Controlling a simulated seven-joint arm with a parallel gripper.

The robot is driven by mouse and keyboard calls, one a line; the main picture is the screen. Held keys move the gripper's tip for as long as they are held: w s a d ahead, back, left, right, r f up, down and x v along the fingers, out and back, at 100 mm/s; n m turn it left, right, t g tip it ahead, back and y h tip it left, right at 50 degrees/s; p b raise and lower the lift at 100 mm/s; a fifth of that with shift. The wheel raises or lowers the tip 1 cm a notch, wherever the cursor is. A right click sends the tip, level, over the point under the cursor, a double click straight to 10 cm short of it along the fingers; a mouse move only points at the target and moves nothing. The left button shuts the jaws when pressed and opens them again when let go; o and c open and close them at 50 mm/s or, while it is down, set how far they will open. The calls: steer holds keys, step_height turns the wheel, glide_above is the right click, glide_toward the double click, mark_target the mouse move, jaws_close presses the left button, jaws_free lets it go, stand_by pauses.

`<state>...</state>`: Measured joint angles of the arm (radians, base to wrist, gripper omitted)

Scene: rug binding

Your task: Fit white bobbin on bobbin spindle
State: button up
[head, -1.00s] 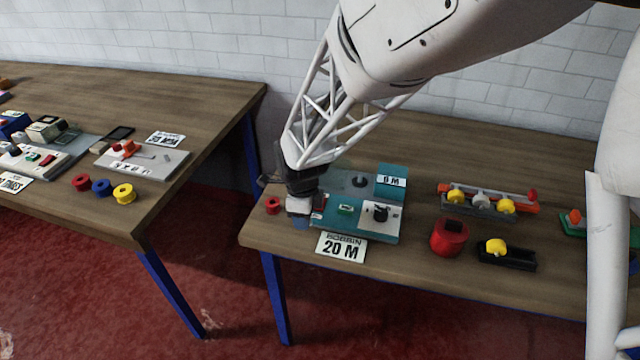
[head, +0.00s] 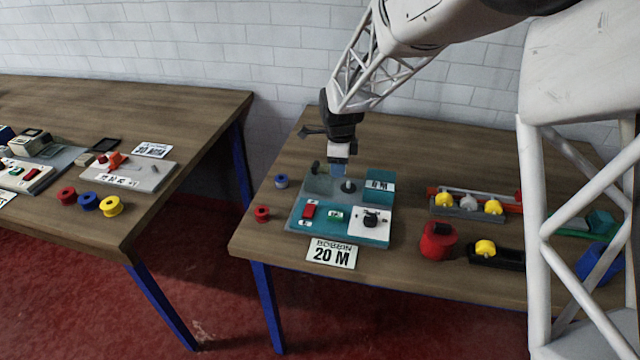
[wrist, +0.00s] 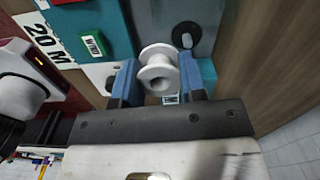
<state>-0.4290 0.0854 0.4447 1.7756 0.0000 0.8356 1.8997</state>
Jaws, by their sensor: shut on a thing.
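The white bobbin (wrist: 158,72) is between the two blue fingertips of my gripper (wrist: 160,82) in the wrist view, its round hole facing the camera. My gripper (head: 339,170) is shut on it, over the back of the teal winding machine (head: 300,222) in the head view, where the bobbin is hard to make out. The bobbin spindle (head: 348,185), a short post on a dark disc, stands on the machine's grey rear part, close beside the fingertips. It also shows in the wrist view (wrist: 185,35), apart from the bobbin, above and right of it.
The machine carries a red switch (head: 309,210), a green button (head: 335,215), a black knob (head: 371,219) and a raised counter block (head: 380,185). A blue-grey bobbin (head: 281,181) and a red bobbin (head: 262,213) lie left of it. A bobbin rack (head: 468,213) stands to the right.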

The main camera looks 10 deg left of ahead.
steer(key=w+d, duration=0.1)
steer(key=w, duration=0.1)
steer(key=w+d+r, duration=0.1)
steer(key=w, duration=0.1)
steer(key=shift+d+r, duration=0.1)
steer(key=shift+d, duration=0.3)
steer(key=shift+f, duration=0.25)
steer(key=shift+f, duration=2.65)
steer(key=shift+f, duration=1.9)
stand_by(0.3)
steer(key=o, duration=1)
steer(key=shift+r, duration=0.1)
steer(key=shift+r, duration=3.85)
